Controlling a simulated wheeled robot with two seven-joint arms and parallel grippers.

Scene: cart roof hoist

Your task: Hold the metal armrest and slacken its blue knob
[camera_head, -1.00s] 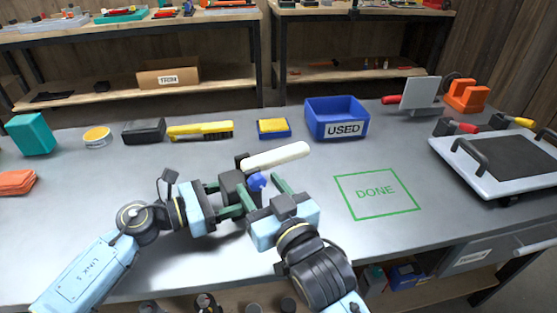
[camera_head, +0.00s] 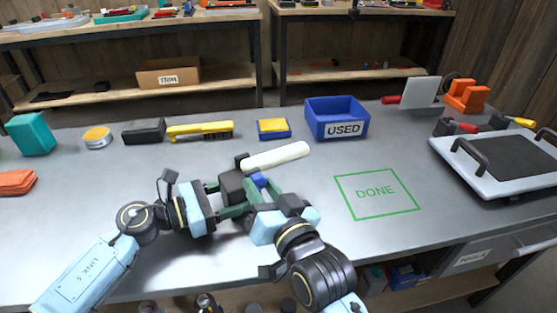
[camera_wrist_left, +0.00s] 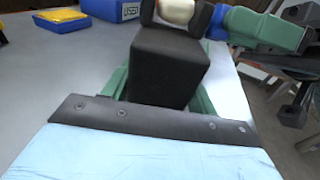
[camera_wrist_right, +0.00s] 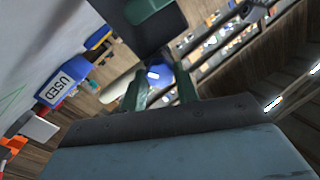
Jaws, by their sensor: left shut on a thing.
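The armrest is a black block (camera_head: 232,185) with a cream bar (camera_head: 276,157) above it and a blue knob (camera_head: 258,180) on its right side. My left gripper (camera_head: 226,196) is shut on the black block, which fills the space between its fingers in the left wrist view (camera_wrist_left: 165,75). My right gripper (camera_head: 257,193) is at the knob, tilted. In the right wrist view the knob (camera_wrist_right: 158,75) shows between its two green fingers. I cannot tell whether they press on it. In the left wrist view the knob (camera_wrist_left: 216,20) is partly hidden by a right finger.
A green DONE square (camera_head: 377,193) on the table is empty. A blue USED bin (camera_head: 337,120) stands behind it. A yellow brush (camera_head: 200,131), a yellow-topped blue box (camera_head: 273,128) and a black box (camera_head: 144,131) line the back. A black-topped tray (camera_head: 500,165) stands at right.

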